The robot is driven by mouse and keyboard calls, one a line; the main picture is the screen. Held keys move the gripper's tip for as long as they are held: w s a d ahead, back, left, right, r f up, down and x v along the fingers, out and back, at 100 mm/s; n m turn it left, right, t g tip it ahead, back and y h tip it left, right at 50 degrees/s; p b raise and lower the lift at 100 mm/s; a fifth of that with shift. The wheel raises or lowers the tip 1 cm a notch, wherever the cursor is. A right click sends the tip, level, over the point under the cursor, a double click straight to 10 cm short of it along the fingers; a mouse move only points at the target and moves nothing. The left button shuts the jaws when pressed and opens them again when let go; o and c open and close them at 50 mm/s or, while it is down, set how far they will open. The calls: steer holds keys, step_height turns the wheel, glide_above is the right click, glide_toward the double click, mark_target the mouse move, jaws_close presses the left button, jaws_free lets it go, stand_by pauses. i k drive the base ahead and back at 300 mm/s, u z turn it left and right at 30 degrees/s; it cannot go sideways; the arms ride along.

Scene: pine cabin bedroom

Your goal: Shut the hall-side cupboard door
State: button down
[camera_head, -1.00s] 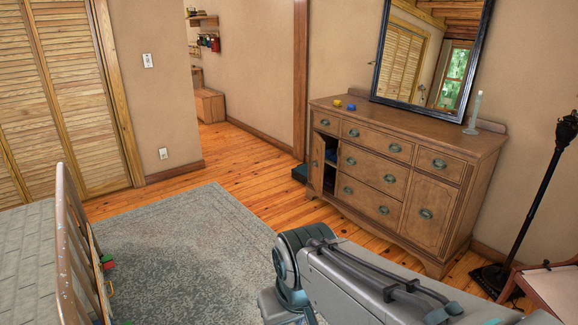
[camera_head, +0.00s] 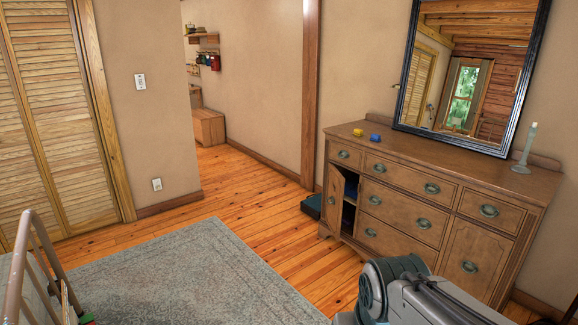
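The wooden dresser (camera_head: 396,235) stands against the right wall. Its left cupboard door (camera_head: 335,201), on the side of the hall opening, stands ajar. A dark gap beside it shows a shelf with blue things (camera_head: 350,194) inside. The right cupboard door (camera_head: 468,264) is shut. Part of my arm shows at the bottom right, in front of the dresser. My gripper is outside the view.
A dark green box (camera_head: 312,206) sits on the floor just left of the dresser. Open wooden floor and a grey rug (camera_head: 200,277) lie in front. A bed frame (camera_head: 38,250) stands at the lower left. A mirror, candle and small yellow and blue things are on the dresser top.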

mark_target(336, 182)
steer(key=z, duration=0.45)
steer(key=i, duration=4.15)
steer(key=u, duration=0.4)
